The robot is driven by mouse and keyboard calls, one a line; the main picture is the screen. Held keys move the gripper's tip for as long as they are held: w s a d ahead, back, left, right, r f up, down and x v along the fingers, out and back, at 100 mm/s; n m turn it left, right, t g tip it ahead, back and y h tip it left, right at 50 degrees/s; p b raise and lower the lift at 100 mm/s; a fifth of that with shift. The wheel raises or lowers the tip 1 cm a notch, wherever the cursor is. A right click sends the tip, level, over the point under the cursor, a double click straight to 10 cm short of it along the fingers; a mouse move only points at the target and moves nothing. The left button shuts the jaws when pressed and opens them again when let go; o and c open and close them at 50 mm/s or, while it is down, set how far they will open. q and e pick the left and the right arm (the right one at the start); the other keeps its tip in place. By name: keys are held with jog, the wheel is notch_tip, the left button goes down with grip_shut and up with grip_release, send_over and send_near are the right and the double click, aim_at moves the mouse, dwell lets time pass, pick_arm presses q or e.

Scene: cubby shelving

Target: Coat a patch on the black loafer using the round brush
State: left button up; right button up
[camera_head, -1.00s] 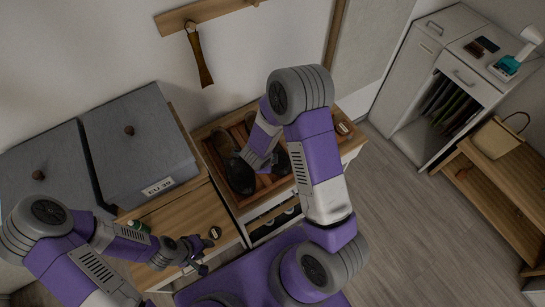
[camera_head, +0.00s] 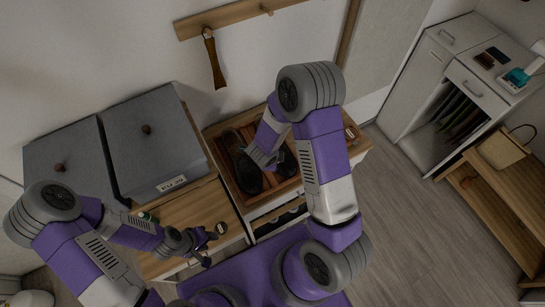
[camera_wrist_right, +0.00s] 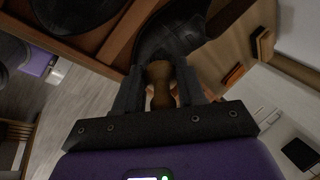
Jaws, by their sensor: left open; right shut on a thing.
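Two black loafers lie on a slatted wooden tray (camera_head: 203,137) on top of the cabinet. The left loafer (camera_head: 245,178) shows along most of its length; the other (camera_head: 289,167) is partly hidden by my right arm. My right gripper (camera_wrist_right: 160,88) is shut on the round brush (camera_wrist_right: 160,84), whose wooden body shows between the fingers. The brush's far end is up against or just over a black loafer (camera_wrist_right: 168,38); I cannot tell whether they touch. My left gripper (camera_head: 208,248) is open and empty over the wooden top, close to a small round tin (camera_head: 221,228).
Grey lidded boxes (camera_head: 150,140) stand behind my left arm. A small green-and-white container (camera_head: 146,216) sits beside that arm. A brush-like item (camera_head: 348,133) lies at the tray's right. A shoehorn (camera_head: 215,62) hangs on the wall. Open floor lies to the right.

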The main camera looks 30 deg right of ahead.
jog(key=shift+r, duration=0.6)
jog(key=r+p, duration=0.3)
jog(key=shift+s, duration=0.2)
